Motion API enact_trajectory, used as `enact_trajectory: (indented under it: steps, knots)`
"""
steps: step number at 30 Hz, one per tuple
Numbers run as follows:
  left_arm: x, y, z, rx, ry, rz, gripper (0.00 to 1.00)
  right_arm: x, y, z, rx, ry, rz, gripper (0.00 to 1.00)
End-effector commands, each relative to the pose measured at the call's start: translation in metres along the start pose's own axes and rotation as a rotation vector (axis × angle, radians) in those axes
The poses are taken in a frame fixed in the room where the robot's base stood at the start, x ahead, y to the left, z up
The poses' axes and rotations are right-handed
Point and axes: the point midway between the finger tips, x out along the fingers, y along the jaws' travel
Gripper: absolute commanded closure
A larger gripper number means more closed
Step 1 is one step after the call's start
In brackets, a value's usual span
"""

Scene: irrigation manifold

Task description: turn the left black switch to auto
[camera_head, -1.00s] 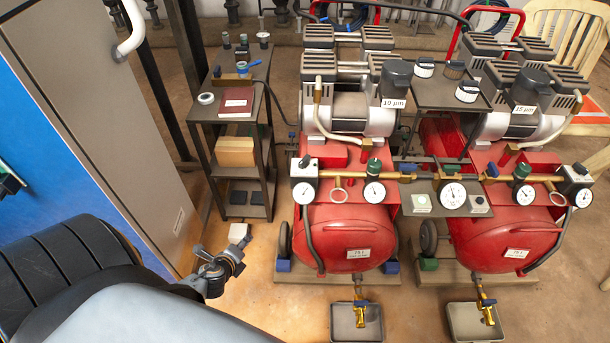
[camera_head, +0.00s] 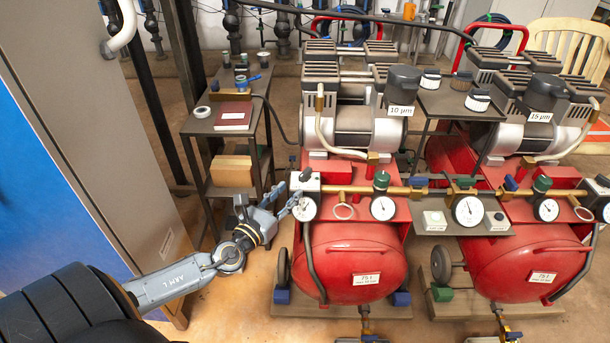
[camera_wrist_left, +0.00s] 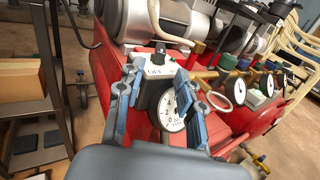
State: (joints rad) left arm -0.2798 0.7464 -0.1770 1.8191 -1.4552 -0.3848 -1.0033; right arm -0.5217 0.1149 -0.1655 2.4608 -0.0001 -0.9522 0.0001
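The left black switch (camera_head: 306,174) is a small dark knob on a pale box (camera_head: 308,185) at the left end of the brass pipe on the left red compressor. In the left wrist view the black knob (camera_wrist_left: 161,48) stands on the box's labelled face (camera_wrist_left: 158,70); the lettering is too small to read surely. My left gripper (camera_head: 291,196) is just left of the box. In the wrist view its two blue-grey fingers (camera_wrist_left: 158,92) are spread apart, with the box and a gauge showing between and beyond them. Contact with the knob is not visible. My right gripper is not in view.
A round white gauge (camera_head: 304,208) sits just below the box. A black hose (camera_head: 310,262) hangs from there. A dark shelf stand (camera_head: 205,128) is left of the compressor. The red tank (camera_head: 350,260) lies below, and a second compressor (camera_head: 515,250) stands right.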

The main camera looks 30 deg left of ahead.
Motion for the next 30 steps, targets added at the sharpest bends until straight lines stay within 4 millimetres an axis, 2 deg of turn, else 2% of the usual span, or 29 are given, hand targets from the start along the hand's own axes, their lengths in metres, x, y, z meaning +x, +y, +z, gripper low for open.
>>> enact_trajectory:
  steps: [1, 9, 15, 27, 28, 30]
  knots:
    - [0.011, 0.000, 0.002, -0.001, -0.005, 0.001, 0.63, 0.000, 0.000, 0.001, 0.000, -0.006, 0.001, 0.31]
    - [0.059, 0.000, 0.001, -0.003, -0.002, 0.002, 0.63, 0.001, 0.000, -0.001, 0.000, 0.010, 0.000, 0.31]
    - [0.082, 0.000, 0.000, -0.002, -0.001, 0.000, 0.63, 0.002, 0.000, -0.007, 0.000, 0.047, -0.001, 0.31]
    - [0.090, 0.000, -0.001, -0.002, 0.001, 0.000, 0.63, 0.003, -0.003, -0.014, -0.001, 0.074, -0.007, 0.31]
    - [0.090, 0.000, -0.001, -0.002, 0.001, 0.000, 0.65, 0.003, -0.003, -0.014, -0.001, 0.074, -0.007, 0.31]
    - [0.090, 0.000, -0.001, -0.002, 0.001, 0.000, 0.80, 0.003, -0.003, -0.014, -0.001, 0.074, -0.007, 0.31]
